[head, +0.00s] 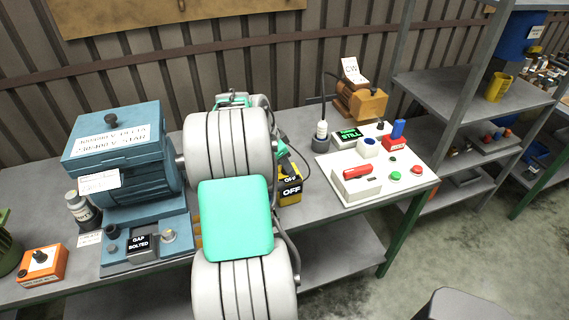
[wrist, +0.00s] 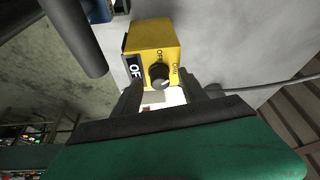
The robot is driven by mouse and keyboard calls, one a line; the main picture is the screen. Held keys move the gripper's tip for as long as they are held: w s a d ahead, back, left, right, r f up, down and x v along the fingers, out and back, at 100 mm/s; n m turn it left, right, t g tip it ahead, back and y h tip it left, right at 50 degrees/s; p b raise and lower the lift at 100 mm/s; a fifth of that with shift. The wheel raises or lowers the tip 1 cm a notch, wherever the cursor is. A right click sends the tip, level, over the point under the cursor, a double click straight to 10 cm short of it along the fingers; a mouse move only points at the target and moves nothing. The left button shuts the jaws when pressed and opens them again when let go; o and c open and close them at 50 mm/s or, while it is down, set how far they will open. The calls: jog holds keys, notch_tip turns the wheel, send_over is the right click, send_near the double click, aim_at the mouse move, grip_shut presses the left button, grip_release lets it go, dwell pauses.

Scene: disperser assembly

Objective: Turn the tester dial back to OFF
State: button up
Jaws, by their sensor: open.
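The yellow tester (wrist: 150,38) shows in the wrist view with a black round dial (wrist: 160,76) on its face. OFF and ON labels are printed beside the dial, and a dark display starting "OF" is at its left. I cannot tell for sure which label the dial points to. In the head view the tester (head: 290,198) stands on the bench, partly hidden behind my arm, and its display reads OFF. My gripper (wrist: 162,92) is open, its two black fingers on either side of the dial in the picture. I cannot tell whether they touch it.
A blue motor (head: 120,160) stands left of my arm, with an orange box (head: 42,265) at the bench's left. A white panel (head: 335,190) with buttons and a STILL display is at the right. A cable (wrist: 270,87) runs right of the gripper in the wrist view.

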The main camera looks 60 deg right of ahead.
jog(key=shift+c, duration=0.4)
grip_shut()
jog(key=shift+f+n+b, duration=0.1)
jog(key=shift+n+b, duration=0.3)
jog(key=shift+b, duration=0.4)
jog(key=n+b, duration=0.1)
jog(key=n+t+b, duration=0.1)
jog(key=n, duration=0.1)
jog(key=shift+s+a+f+h, duration=0.1)
jog(key=shift+s+h, duration=0.05)
jog(key=shift+h, duration=0.15)
jog(key=shift+n+t+b, duration=0.8)
jog(key=shift+n+b, duration=0.3)
jog(key=shift+n, duration=0.6)
jog(key=shift+r, duration=0.2)
